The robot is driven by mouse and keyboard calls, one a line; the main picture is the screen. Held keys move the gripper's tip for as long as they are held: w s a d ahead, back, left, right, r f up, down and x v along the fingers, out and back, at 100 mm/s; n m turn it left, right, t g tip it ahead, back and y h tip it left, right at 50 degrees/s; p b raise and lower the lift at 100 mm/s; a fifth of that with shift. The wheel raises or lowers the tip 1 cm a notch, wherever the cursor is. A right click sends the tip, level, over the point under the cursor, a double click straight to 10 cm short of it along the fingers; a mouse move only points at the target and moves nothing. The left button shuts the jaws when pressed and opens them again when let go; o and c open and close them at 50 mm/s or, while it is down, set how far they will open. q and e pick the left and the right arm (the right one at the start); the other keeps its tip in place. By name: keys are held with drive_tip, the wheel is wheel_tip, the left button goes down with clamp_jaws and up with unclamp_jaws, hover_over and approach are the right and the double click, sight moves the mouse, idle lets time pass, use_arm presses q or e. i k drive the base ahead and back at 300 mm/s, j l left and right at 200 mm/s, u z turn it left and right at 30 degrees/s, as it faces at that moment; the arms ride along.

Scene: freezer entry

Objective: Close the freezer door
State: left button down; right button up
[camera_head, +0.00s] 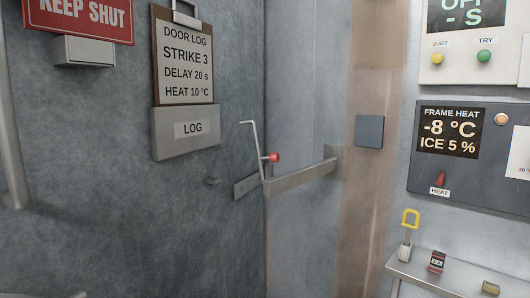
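The large grey panel that looks like the freezer door (110,225) fills the left of the view, with a metal bar handle (10,150) at the far left edge. A latch bar (300,178) runs across the vertical seam at the panel's right edge towards a bracket (330,155). A bent lever (254,140) with a red knob (274,157) stands up from the latch. I cannot tell from this view whether the door is fully shut. Neither of my grippers shows.
A clipboard (183,55) above a LOG box (186,130) and a red KEEP SHUT sign (80,15) are on the panel. At right are a FRAME HEAT panel (462,178) reading -8 °C, ICE 5 %, and a shelf (450,270) with a yellow-shackled padlock (406,250).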

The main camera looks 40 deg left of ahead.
sight(106, 191)
drive_tip(key=u, duration=0.45)
drive_tip(key=k+l+u, duration=0.1)
drive_tip(key=u, duration=0.8)
drive_tip(key=k+u, duration=0.1)
drive_tip(key=u, duration=0.4)
